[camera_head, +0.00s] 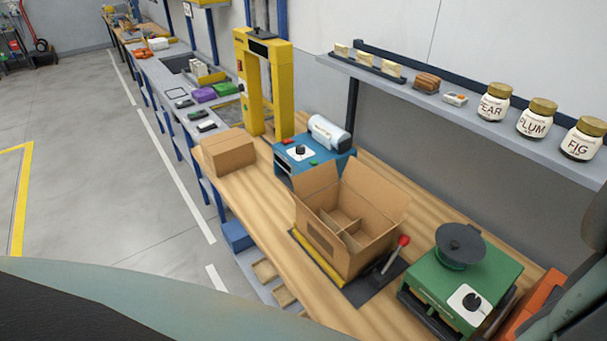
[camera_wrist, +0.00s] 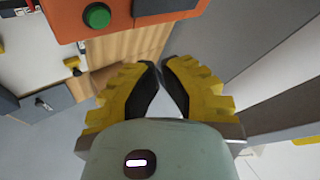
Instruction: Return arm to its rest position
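My gripper (camera_wrist: 160,80) shows in the wrist view, with two yellow fingers that have black inner pads. Its fingertips are a small gap apart and nothing is between them. In the head view my gripper is not visible; parts of my own arm cover the lower left and the right edge.
An open cardboard box (camera_head: 345,225) with dividers stands on the wooden bench (camera_head: 250,205). A green machine (camera_head: 465,280) is at right, a closed carton (camera_head: 228,152) at left. A shelf (camera_head: 440,105) holds three jars.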

